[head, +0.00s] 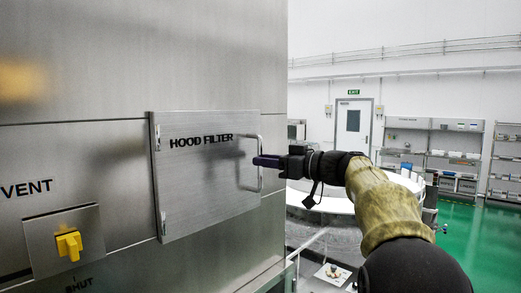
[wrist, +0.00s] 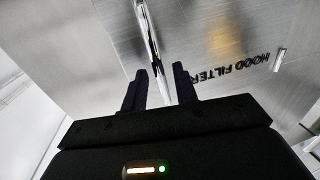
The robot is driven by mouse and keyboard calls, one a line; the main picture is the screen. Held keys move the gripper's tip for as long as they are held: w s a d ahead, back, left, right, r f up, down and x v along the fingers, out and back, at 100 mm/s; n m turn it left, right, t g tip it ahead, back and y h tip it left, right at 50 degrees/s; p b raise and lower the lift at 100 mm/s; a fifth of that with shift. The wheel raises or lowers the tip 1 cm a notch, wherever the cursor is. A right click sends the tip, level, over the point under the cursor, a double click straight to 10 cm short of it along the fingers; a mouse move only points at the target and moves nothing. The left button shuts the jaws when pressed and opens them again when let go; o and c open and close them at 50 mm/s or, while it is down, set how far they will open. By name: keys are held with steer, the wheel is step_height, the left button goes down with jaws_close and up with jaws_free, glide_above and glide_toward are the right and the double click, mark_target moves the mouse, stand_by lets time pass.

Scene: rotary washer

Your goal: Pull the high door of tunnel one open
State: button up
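A square metal door (head: 205,185) lettered HOOD FILTER is set in the steel wall, with hinges on its left edge. It looks shut, flush with the wall. No tunnel label shows on it. Its vertical bar handle (head: 259,172) is on the right side; it also shows in the wrist view (wrist: 149,35). My gripper (head: 261,161) is at the handle, coming from the right. In the wrist view my gripper (wrist: 161,80) has its two dark fingers apart, with the bar running between them, nearer the left finger. A gap shows on the right side of the bar. Contact cannot be told.
A yellow knob (head: 69,243) on a plate sits lower left, between VENT and SHUT labels. The steel wall ends just right of the door. Behind my arm is a round pale metal machine (head: 330,200). Shelves (head: 455,155) and green floor lie farther right.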

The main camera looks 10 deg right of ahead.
steer(key=shift+p+x, duration=0.4)
steer(key=shift+x, duration=0.85)
jaws_close()
steer(key=shift+d+f+b, duration=0.1)
steer(key=shift+b, duration=0.35)
